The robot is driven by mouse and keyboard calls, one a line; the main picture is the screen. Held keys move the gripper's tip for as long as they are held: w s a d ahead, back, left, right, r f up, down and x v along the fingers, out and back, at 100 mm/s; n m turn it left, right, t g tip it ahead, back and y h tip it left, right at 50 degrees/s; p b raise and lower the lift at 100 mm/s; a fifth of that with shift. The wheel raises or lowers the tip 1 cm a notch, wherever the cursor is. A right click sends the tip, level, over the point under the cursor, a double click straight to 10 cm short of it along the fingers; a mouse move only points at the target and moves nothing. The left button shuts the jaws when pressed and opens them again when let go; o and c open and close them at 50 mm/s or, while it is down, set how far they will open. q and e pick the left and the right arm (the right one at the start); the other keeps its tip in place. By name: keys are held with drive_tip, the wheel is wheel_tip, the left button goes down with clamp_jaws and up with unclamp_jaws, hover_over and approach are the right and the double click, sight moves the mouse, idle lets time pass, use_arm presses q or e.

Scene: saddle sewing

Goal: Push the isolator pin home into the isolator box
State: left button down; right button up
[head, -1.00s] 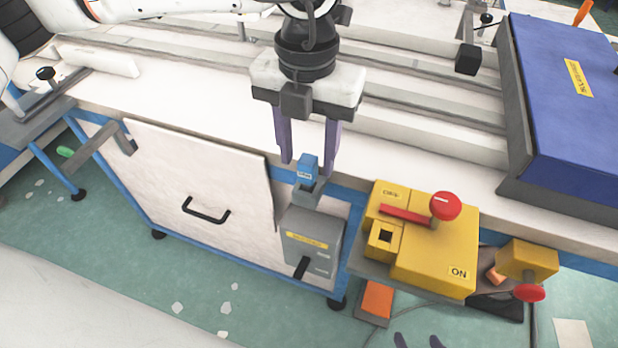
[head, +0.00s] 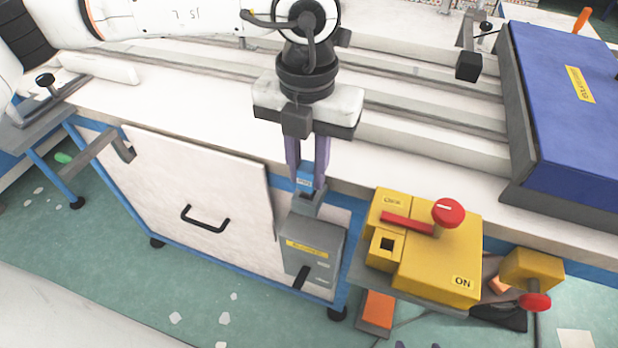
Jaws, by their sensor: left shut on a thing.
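My left gripper (head: 307,172) points down, its purple fingers shut on a blue block with a small label, seemingly the isolator pin (head: 305,183). The block's grey lower part stands at the top of a grey box (head: 313,247), which has a yellow label and a black lever. How deep it sits there is hard to tell. To the right is a yellow box (head: 440,262) with ON and OFF labels and a red handle. Its square hole (head: 387,244) looks empty. I cannot tell for certain which box is the isolator box. My right gripper is out of view.
A white bench with long rails (head: 415,130) lies behind the gripper. A white cabinet door with a black handle (head: 205,218) is to the left. A large blue case (head: 570,120) stands at right. A smaller yellow box with a red knob (head: 535,302) is at lower right.

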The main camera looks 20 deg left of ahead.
use_arm(q)
drive_tip(key=shift+r, duration=0.2)
drive_tip(key=shift+r+p, duration=0.9)
drive_tip(key=shift+r, duration=1)
drive_tip(key=shift+r, duration=0.1)
drive_tip(key=shift+r+p, duration=0.95)
drive_tip(key=shift+r, duration=1)
